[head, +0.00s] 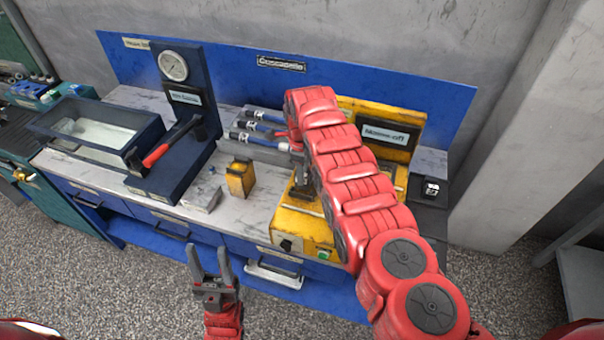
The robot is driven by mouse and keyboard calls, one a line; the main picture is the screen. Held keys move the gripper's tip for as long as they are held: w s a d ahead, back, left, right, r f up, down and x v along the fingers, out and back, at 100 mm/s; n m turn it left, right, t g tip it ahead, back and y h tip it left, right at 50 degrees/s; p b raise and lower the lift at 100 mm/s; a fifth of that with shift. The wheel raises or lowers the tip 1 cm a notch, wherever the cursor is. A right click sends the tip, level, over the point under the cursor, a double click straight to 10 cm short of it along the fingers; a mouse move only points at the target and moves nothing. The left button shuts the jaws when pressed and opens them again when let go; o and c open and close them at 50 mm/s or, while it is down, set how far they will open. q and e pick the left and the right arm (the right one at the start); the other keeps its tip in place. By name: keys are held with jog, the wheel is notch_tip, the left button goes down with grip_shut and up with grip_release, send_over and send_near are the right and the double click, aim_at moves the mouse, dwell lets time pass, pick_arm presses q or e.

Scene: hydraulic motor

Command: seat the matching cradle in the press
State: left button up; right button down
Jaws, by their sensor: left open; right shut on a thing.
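The yellow press (293,222) stands at the right of the bench, with a labelled upright panel behind and a green button in front. My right arm reaches across it and covers much of its middle. My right gripper (302,178) is over the left part of the press, shut on a small dark part that is mostly hidden; I cannot tell its shape or whether it touches the press. A small yellow block (240,179) and a grey metal block (202,199) are on the bench left of the press; I cannot tell whether either is a cradle. My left gripper (209,264) is open and empty before the bench.
Blue-banded grey cylinders or hoses (262,134) lie behind the yellow block. A dark blue gauge stand (178,150) with a red-handled hammer (165,145) and a clear-topped bin (97,130) are at left. A small black device (432,188) sits at right.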

jog(key=shift+f+b, duration=1.45)
jog(key=shift+b, duration=0.1)
jog(key=c, duration=0.7)
grip_release()
jog(key=shift+r, duration=0.45)
notch_tip(320, 180, up, 2)
jog(key=shift+a+r+p, duration=0.1)
jog(key=shift+r+p, duration=0.05)
jog(key=shift+p, duration=0.5)
notch_tip(320, 180, up, 8)
jog(key=b, duration=0.3)
jog(key=shift+f, duration=0.2)
notch_tip(320, 180, up, 7)
jog(key=p, duration=0.4)
jog(key=shift+s+f, duration=0.1)
jog(key=shift+f, duration=0.05)
